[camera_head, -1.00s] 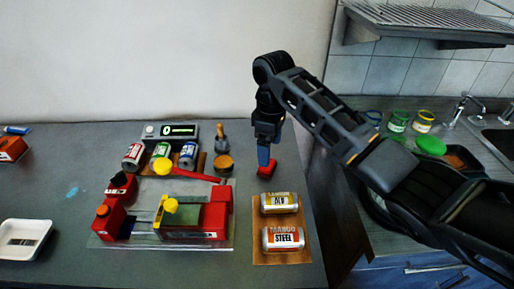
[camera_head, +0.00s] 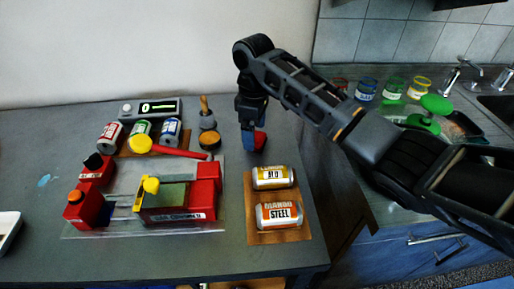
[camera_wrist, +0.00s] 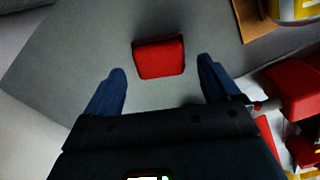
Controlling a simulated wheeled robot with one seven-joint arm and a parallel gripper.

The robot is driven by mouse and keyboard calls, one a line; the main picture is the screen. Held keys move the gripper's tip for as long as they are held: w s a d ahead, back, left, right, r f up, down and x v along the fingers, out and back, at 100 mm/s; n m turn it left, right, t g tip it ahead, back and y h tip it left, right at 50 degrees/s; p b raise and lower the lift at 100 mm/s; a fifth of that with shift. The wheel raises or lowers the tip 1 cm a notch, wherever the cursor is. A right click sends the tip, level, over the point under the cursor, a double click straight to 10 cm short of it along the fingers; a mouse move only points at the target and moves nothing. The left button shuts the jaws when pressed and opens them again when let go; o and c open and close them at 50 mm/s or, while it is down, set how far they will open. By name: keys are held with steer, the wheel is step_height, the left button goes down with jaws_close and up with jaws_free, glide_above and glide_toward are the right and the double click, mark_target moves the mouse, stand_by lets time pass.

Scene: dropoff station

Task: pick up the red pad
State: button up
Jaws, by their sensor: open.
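In the head view my gripper (camera_head: 250,145) points down, and one blue finger partly covers the pad's left side. I cannot tell whether it touches the pad.
A cork board (camera_head: 250,236) with two cans stands in front of the pad. A red and green machine (camera_head: 180,200) fills the table's left middle. A brush and a round tin (camera_head: 209,140) stand close left of my gripper. The table's right edge is near.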

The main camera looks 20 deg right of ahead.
steer(key=shift+f+b, duration=0.3)
steer(key=shift+f, duration=0.45)
steer(key=shift+r, duration=0.1)
steer(key=shift+c, duration=0.2)
steer(key=c, duration=1.2)
steer(key=shift+o, duration=0.2)
